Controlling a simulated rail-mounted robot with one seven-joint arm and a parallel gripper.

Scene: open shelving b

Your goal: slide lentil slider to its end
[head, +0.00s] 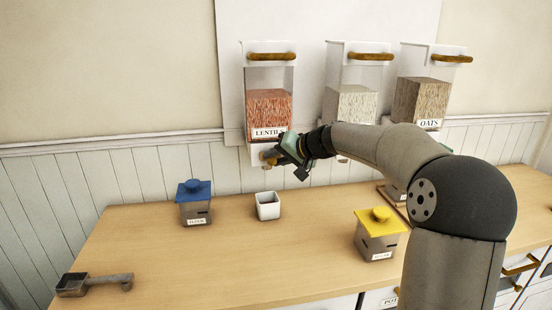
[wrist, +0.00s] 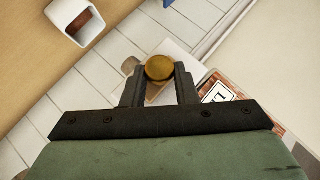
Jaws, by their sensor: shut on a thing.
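The lentil dispenser (head: 268,112) hangs on the wall panel at the left of a row, filled with orange-red lentils behind its label. Its slider has a round wooden knob (wrist: 159,67), which shows in the wrist view between my fingertips. In the head view my gripper (head: 277,158) is at the dispenser's white base and partly hides the knob. My gripper (wrist: 158,74) is shut on the knob in the wrist view. How far the slider is drawn out is hard to tell.
A white square cup (head: 267,206) stands on the counter below the dispenser; the wrist view shows a reddish-brown patch inside it (wrist: 83,24). A blue-lidded canister (head: 195,207), a yellow-lidded canister (head: 380,236) and a metal scoop (head: 92,284) stand apart. Two dispensers hang to the right.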

